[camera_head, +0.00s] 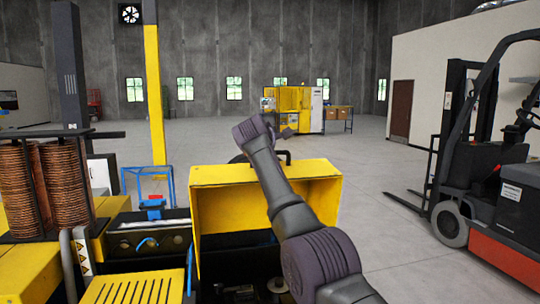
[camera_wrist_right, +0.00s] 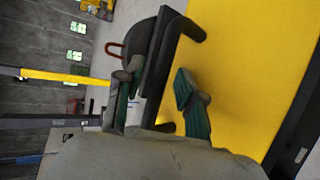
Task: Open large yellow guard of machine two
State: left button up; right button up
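The large yellow guard (camera_head: 225,203) is in the middle of the head view, a hollow box whose open side faces me, with dark machine parts showing below it. Its black handle (camera_head: 284,153) is at the far top edge. My right arm reaches across the guard, with its gripper (camera_head: 268,130) near that edge. In the right wrist view the black handle (camera_wrist_right: 161,70) runs between the green-padded fingers of my right gripper (camera_wrist_right: 155,95). The fingers are apart, and a gap shows between the handle and the right-hand finger. The yellow guard surface (camera_wrist_right: 240,70) fills the right side. My left gripper is not in view.
Copper coils (camera_head: 62,185) and a yellow post (camera_head: 155,95) stand at the left. A slotted yellow panel (camera_head: 135,289) is in front. A forklift (camera_head: 490,180) stands at the right, its forks toward the guard. The grey floor (camera_head: 375,165) behind is open.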

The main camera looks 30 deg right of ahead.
jog(key=v, duration=1.2)
dwell(0.6)
